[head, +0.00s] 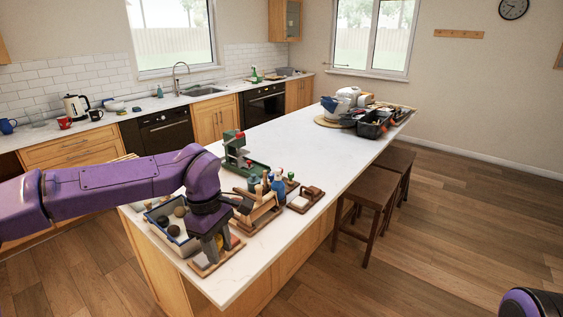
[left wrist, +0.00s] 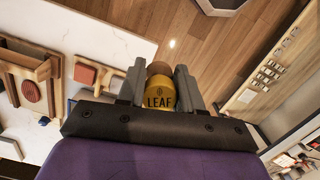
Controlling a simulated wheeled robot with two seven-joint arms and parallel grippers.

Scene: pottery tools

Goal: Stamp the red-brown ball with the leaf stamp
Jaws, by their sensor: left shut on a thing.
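My left gripper (head: 216,247) reaches down over the near end of the white island. It is shut on the yellow leaf stamp (left wrist: 158,96), whose word LEAF shows in the left wrist view between the two grey fingers (left wrist: 160,88). A brown rounded part (left wrist: 160,68) shows just beyond the yellow body; I cannot tell whether it belongs to the stamp. Several dark brownish balls (head: 180,211) lie in a blue-and-white tray (head: 158,229) left of the gripper. I cannot tell which of them is the red-brown one. My right gripper is out of view.
A wooden board (head: 203,268) lies below the gripper at the counter's edge. A wooden tool rack (head: 262,216) and a green press (head: 236,150) stand close behind. A pad in a wooden frame (head: 301,203) lies to the right. The counter's middle (head: 325,150) is clear.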

